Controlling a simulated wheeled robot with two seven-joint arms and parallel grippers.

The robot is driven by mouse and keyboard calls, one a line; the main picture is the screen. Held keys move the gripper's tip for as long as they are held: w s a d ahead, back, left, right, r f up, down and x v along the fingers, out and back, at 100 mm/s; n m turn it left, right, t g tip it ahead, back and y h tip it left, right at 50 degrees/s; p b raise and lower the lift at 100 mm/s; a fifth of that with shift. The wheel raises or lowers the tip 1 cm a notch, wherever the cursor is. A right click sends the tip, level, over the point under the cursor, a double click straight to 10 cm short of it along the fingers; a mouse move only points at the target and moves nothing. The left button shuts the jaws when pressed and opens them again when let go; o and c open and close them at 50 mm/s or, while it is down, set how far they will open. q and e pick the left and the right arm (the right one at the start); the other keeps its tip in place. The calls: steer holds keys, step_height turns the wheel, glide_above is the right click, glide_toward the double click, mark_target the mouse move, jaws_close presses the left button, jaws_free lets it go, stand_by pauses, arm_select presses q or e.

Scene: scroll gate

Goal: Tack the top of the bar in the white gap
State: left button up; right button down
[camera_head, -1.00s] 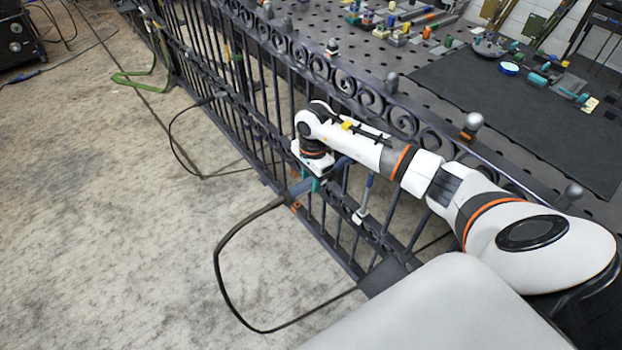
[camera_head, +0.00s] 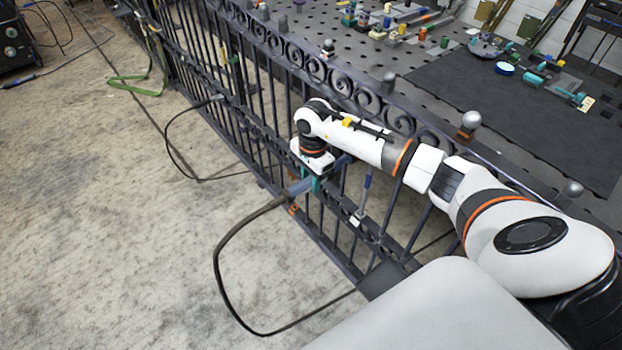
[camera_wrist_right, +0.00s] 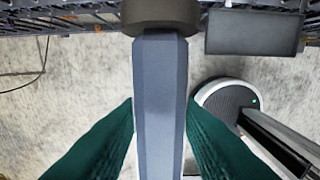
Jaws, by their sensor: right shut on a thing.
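The dark iron scroll gate (camera_head: 283,111) runs diagonally across the head view, with upright bars and a row of scrolls along its top. My right gripper (camera_head: 316,182) is at the gate's near-side bars, its green fingers shut on a blue-grey torch handle (camera_head: 300,187). In the right wrist view the handle (camera_wrist_right: 160,100) lies between both green fingers (camera_wrist_right: 160,125), with a dark round collar at its far end. A small white patch (camera_head: 355,221) shows on the gate, right of the gripper. The torch tip and any bar top in a white gap cannot be made out. My left gripper is out of view.
A black cable (camera_head: 218,262) runs from the torch in a loop over the bare floor (camera_head: 100,220). A perforated table (camera_head: 345,45) with a dark mat (camera_head: 520,110) and several small parts stands behind the gate. A green strap (camera_head: 137,80) lies at the far left.

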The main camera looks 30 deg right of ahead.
mark_target(283, 196)
steer(key=shift+d, duration=0.15)
steer(key=shift+d+b, duration=0.45)
steer(key=shift+d, duration=0.1)
stand_by(0.7)
stand_by(0.5)
steer(key=shift+s+a+r, duration=0.1)
steer(key=shift+a, duration=1.55)
steer(key=shift+s+a+r, duration=0.1)
steer(key=shift+s+a, duration=0.05)
steer(key=shift+a, duration=1.55)
steer(key=shift+s+a+r, duration=0.1)
steer(key=shift+a, duration=1.55)
